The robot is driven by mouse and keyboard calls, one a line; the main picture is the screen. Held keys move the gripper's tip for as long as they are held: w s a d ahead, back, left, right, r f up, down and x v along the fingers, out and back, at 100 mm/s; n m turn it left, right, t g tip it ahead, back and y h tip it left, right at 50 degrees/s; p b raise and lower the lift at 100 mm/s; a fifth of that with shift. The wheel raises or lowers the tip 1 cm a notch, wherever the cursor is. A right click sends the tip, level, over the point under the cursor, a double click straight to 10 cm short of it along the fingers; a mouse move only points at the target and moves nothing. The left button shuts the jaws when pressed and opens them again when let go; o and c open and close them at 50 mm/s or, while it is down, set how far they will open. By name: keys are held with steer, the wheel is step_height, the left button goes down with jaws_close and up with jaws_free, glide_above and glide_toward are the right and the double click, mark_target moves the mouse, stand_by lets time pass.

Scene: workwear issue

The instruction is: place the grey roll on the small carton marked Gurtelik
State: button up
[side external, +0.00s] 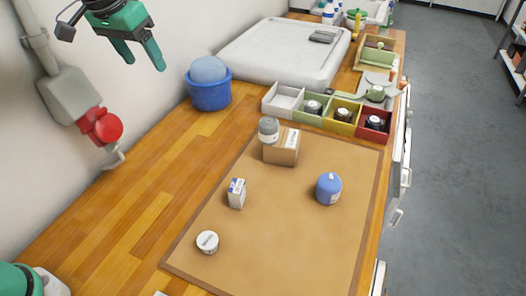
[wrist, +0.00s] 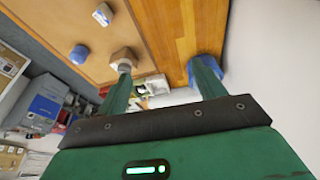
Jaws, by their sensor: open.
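The grey roll (side external: 268,130) stands upright on the left part of the top of the small brown carton (side external: 281,155), at the far side of the brown mat. The carton's white label shows beside the roll; its print is too small to read. The carton (wrist: 123,54) and the roll (wrist: 124,67) also show in the wrist view, the roll partly behind a finger. My gripper (side external: 145,65) is open and empty, high up at the upper left, well apart from both. Its two spread fingers (wrist: 162,68) fill the middle of the wrist view.
On the mat (side external: 265,225) are a blue container (side external: 328,189), a small white box (side external: 236,193) and a white round tin (side external: 207,242). Coloured bins (side external: 343,122) stand behind the carton. A blue bucket (side external: 209,95) stands near the wall. The mat's front is clear.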

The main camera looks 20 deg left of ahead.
steer(key=s+a+f+t, duration=0.1)
steer(key=s+a+f, duration=0.2)
steer(key=s, duration=0.7)
steer(key=s+a+f+t, duration=0.1)
steer(key=s+a+f, duration=0.3)
steer(key=s, duration=0.6)
step_height(320, 180, down, 2)
steer(key=shift+n+y, duration=0.3)
steer(key=shift+n, duration=0.1)
